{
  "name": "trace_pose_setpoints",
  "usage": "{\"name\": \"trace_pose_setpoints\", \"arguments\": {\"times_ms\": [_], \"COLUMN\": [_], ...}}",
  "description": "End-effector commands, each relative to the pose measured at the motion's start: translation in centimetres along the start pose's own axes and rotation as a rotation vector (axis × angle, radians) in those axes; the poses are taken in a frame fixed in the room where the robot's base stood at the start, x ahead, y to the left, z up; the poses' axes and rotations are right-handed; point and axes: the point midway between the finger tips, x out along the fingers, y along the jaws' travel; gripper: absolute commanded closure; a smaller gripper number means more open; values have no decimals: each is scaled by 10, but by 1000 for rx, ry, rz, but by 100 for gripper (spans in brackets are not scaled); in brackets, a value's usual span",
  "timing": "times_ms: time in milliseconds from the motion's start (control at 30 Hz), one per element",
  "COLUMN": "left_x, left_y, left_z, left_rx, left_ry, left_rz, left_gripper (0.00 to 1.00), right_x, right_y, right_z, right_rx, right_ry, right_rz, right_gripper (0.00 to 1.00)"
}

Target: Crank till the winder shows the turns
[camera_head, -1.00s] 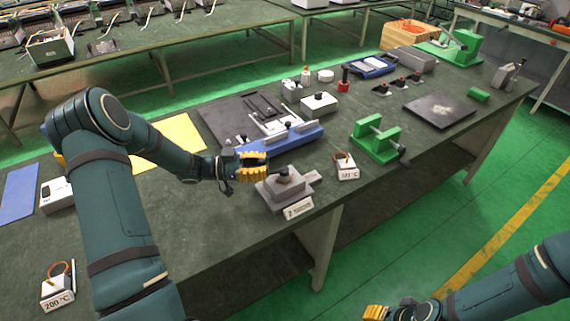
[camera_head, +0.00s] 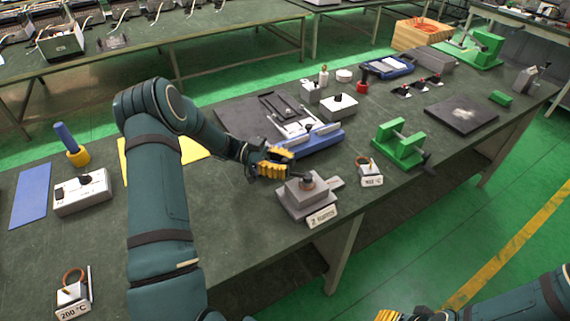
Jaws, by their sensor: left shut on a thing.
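A grey stepped device (camera_head: 297,205), which looks like the winder, stands at the near table edge. A dark post (camera_head: 308,184) sits on its top and a white label (camera_head: 322,216) on its front. The label begins with a 2; its word is too small to read surely. My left gripper (camera_head: 274,162) has yellow fingers just behind and left of this device. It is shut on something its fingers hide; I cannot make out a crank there. My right gripper (camera_head: 388,315) shows only as yellow at the bottom edge, away from the table; its opening is hidden.
A blue-based fixture (camera_head: 318,141) lies close behind my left gripper. A green frame with a roller (camera_head: 398,143) and a small white labelled block (camera_head: 370,176) stand to the right. A yellow sheet (camera_head: 185,150) lies left, partly behind my arm.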

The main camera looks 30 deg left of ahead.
Motion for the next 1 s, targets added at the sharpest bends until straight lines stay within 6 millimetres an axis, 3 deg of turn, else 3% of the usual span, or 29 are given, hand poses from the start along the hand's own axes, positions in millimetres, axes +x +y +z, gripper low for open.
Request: {"name": "trace_pose_setpoints", "arguments": {"times_ms": [300, 333, 400, 433, 767, 1000], "left_x": [0, 0, 0, 0, -2, -34], "left_y": [0, 0, 0, 0, 0, 0], "left_z": [-1, -1, -1, -1, 0, 0], "left_rx": [1, 1, 1, 1, 1, 0], "left_ry": [1, 1, 0, 0, 0, -2], "left_rz": [0, 0, 0, 0, -1, -3], "left_gripper": [100, 72, 47, 44, 44, 44], "right_x": [0, 0, 0, 0, 0, 0], "right_y": [0, 0, 0, 0, 0, 0], "right_z": [0, 0, 0, 0, 0, 0], "right_rx": [0, 0, 0, 0, 0, 0], "right_ry": [0, 0, 0, 0, 0, 0], "right_rz": [0, 0, 0, 0, 0, 0], "right_gripper": [53, 53, 53, 53, 53, 53]}}
